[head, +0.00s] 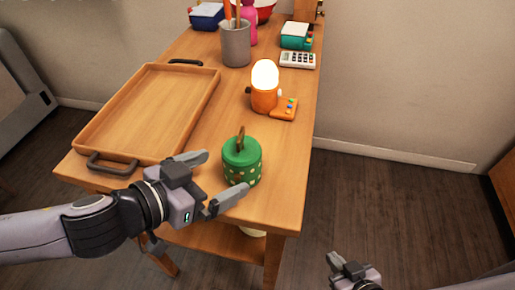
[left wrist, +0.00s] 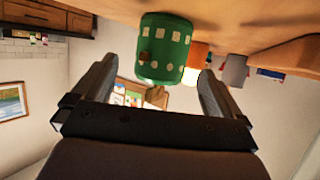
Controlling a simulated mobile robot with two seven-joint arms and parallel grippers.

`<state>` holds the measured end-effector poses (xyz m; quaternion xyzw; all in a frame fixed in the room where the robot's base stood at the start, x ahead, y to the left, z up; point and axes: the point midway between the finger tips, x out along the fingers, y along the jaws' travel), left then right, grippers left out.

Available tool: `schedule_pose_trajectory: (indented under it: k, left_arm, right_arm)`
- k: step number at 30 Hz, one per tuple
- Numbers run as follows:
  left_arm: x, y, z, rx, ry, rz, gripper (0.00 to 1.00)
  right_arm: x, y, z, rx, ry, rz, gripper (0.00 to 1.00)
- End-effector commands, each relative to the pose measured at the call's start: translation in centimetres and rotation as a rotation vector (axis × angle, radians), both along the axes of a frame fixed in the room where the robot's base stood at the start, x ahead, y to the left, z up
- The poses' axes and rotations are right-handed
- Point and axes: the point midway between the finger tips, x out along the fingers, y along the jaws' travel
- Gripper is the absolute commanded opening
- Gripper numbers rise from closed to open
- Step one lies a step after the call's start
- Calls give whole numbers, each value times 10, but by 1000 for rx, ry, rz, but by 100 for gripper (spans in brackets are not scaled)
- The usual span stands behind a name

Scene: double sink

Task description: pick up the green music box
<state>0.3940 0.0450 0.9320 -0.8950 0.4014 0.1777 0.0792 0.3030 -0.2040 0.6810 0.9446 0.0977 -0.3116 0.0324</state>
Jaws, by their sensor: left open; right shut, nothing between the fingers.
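The green music box (head: 242,165) is a round green box with pale spots and a brownish figure on its lid. It stands upright on the wooden table (head: 190,165) near the front right. My left gripper (head: 215,178) is open, with its fingers pointing toward the box from the left and front. In the left wrist view the green music box (left wrist: 163,50) appears upside down, just beyond and between the two spread fingertips (left wrist: 160,80). I cannot tell whether a finger touches it. My right gripper (head: 345,270) is low at the bottom right, away from the table, shut and empty.
A wooden tray (head: 190,117) with dark handles lies left of the box. Behind the box are a lit orange lamp (head: 264,88), a calculator (head: 297,60), a teal box (head: 297,36) and a grey cup (head: 235,45). The floor to the right is clear.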

Motion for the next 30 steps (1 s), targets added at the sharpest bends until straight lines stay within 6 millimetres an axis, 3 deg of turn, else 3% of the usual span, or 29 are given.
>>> schedule_pose_trajectory:
  k: [6, 24, 30]
  left_arm:
    - [3, -1, -1, 3, 1, 3, 100]
    - [41, -41, -27, 3, 1, 3, 100]
    - [45, -45, -31, 2, 2, 3, 100]
  right_arm:
    - [0, 0, 0, 0, 0, 0, 0]
    - [0, 1, 1, 2, 0, 1, 0]
    - [0, 1, 1, 3, 1, 0, 0]
